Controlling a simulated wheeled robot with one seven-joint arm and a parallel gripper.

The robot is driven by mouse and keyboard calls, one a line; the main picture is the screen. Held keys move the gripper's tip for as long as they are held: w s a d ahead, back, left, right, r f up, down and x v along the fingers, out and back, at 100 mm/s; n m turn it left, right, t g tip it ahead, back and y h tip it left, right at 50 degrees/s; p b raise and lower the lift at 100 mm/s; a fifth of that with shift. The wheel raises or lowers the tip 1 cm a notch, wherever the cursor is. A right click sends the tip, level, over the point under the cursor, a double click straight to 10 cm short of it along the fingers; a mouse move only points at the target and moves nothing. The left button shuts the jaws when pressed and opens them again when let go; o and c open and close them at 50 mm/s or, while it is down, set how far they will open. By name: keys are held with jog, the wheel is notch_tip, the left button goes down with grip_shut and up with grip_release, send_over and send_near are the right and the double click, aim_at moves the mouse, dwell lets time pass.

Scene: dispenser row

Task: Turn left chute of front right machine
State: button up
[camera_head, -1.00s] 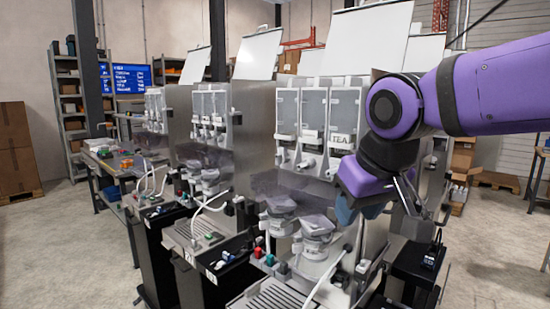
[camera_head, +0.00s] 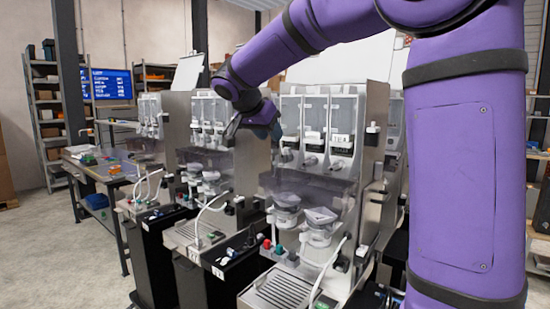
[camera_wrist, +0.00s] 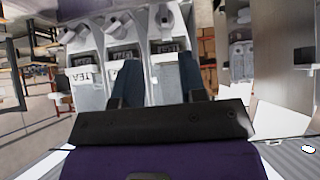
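The front right machine (camera_head: 376,135) is the nearest grey dispenser, with three clear canisters side by side. The right canister bears a TEA label (camera_head: 341,139). A white chute sits below each canister; the left chute (camera_head: 285,156) is just right of and below my gripper (camera_head: 266,132) in the head view. The wrist view is upside down and shows the left chute (camera_wrist: 165,18) at the top, above the dark blue fingers. My gripper (camera_wrist: 158,78) is open, its fingers apart with nothing between them. It looks apart from the chute, but the exact gap is unclear.
Other dispensers (camera_head: 209,120) stand in a row to the left, with a workbench (camera_head: 95,165) beyond. A raised white lid (camera_wrist: 278,120) shows in the wrist view.

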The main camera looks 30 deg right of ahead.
aim_at(284, 154)
jog(key=x, duration=1.1)
jog(key=shift+w+r, duration=0.2)
jog(key=shift+w, duration=0.15)
jog(key=c, duration=0.6)
